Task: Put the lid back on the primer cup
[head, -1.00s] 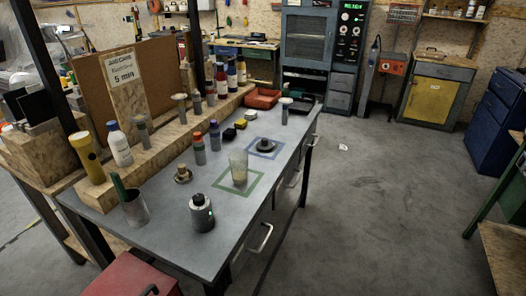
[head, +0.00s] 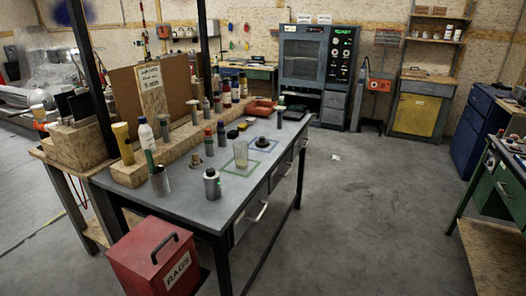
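A translucent cup (head: 240,154), which looks like the primer cup, stands upright with an open top on a green-outlined square on the grey workbench (head: 185,207). A dark round piece with a raised middle (head: 262,142), possibly the lid, lies flat on a blue-outlined square behind and right of the cup, apart from it. A grey jar with a dark top (head: 212,185) stands nearer the front edge. Neither of my grippers is in view.
Bottles line a wooden riser (head: 180,147) behind. A red rags bin (head: 158,257) stands before the bench. The floor (head: 350,210) to the right is mostly clear.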

